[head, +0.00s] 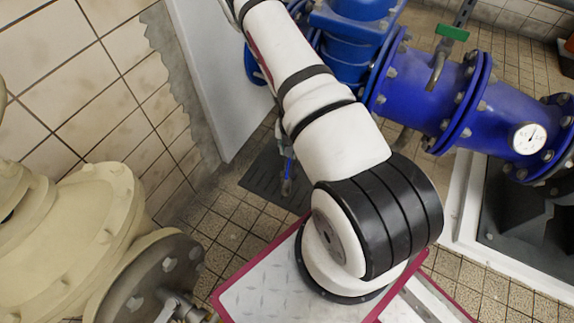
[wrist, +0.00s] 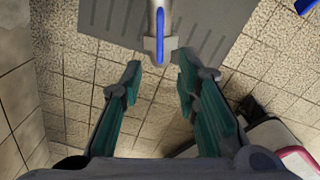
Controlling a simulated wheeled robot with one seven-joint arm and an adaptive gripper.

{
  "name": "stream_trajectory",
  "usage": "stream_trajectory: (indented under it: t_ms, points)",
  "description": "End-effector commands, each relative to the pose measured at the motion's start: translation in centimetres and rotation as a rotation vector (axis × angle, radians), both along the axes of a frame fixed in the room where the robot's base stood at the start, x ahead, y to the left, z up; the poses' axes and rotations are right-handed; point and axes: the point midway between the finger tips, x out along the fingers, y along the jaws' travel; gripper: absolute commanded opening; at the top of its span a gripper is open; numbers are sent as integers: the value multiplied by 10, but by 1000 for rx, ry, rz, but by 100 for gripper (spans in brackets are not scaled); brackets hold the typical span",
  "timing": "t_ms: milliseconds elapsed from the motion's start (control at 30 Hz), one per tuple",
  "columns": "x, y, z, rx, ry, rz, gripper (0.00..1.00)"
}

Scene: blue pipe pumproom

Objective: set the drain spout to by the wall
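What looks like the drain spout, a grey pipe with a blue stripe (wrist: 159,22), is at the top middle of the wrist view, over a dark grey floor mat. My gripper (wrist: 156,78) is open and empty. Its two teal-padded fingers stand apart, with the pipe's lower end just beyond and between the tips, not gripped. In the head view a thin grey and blue part (head: 287,178) hangs left of my arm above the mat; it looks like the same spout, but I cannot be sure. My gripper does not show in the head view.
Blue flanged pipework (head: 425,95) with a gauge and a green-handled lever (head: 452,32) runs at the upper right. A cream flanged valve body (head: 85,235) is at the lower left. The tiled wall (head: 70,75) is on the left. The dark mat (head: 262,180) lies on the tiled floor.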

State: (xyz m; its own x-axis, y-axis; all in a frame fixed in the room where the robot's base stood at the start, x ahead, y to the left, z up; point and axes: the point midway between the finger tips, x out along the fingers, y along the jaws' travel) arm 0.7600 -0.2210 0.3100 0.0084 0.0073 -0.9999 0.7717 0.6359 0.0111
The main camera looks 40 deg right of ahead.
Motion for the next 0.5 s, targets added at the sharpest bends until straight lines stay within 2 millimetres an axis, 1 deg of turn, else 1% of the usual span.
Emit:
stream_trajectory:
  t_ms: [33, 200, 400, 500]
  points:
    - [0, 1, -15, 2, 1, -1, 29]
    - [0, 0, -48, 1, 1, -2, 29]
    - [1, 1, -78, 1, -1, -1, 29]
    - [1, 1, -87, 1, -1, -1, 29]
